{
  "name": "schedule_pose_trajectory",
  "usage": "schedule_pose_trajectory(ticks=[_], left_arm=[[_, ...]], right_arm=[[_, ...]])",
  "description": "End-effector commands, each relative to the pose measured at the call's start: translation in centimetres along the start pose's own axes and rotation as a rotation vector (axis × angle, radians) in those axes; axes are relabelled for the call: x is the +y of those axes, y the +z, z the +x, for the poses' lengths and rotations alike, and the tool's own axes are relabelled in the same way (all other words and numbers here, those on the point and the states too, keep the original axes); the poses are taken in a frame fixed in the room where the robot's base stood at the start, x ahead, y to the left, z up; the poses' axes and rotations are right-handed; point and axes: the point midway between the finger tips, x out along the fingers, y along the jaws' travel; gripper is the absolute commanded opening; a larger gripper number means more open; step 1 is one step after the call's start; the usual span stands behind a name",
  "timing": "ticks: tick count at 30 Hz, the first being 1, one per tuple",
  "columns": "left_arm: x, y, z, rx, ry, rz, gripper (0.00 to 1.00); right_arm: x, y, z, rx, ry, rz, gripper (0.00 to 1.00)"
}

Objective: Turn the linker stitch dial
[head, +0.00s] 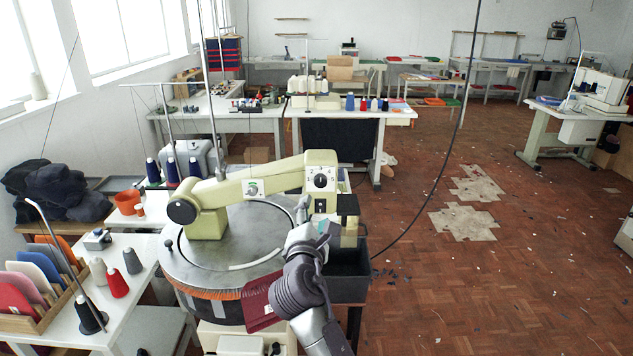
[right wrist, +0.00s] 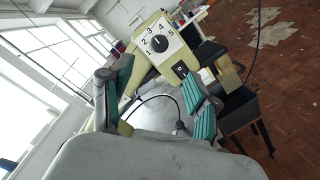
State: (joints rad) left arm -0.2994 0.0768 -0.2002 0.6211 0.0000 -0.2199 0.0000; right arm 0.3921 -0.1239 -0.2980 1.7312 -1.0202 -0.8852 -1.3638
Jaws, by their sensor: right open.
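The stitch dial (head: 321,180) is a round black knob on a white numbered plate, on the front of the cream arm of the linker (head: 275,182). In the right wrist view the dial (right wrist: 158,44) shows clear, with numbers 1 to 5 around it; the view is tilted. I cannot tell for sure which number the knob points to. My right gripper (head: 318,238) is below the dial in the head view. Its teal-padded fingers (right wrist: 161,92) are open and empty, with the dial beyond them and apart from them. My left gripper is out of view.
The linker's round metal bed (head: 200,270) is left of my right arm, with dark red fabric (head: 258,305) at its edge. A black bin (head: 346,284) stands close right of the gripper. Cones stand on the white table (head: 130,275) at left. Floor at right is open.

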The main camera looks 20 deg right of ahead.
Motion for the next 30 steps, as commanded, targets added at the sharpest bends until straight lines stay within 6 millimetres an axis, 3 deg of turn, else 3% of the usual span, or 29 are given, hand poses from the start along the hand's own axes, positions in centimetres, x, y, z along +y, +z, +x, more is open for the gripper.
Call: schedule_pose_trajectory(ticks=[18, 24, 30], left_arm=[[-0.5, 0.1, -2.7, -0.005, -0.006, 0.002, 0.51], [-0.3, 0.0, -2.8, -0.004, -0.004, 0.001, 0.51], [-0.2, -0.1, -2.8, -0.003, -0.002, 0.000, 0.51]], right_arm=[[-0.1, 0.0, 11.2, 0.002, -0.002, 0.000, 0.60], [-0.2, -0.1, 13.0, 0.002, -0.002, 0.001, 0.60], [-0.2, -0.1, 13.4, 0.003, -0.002, 0.002, 0.60]])
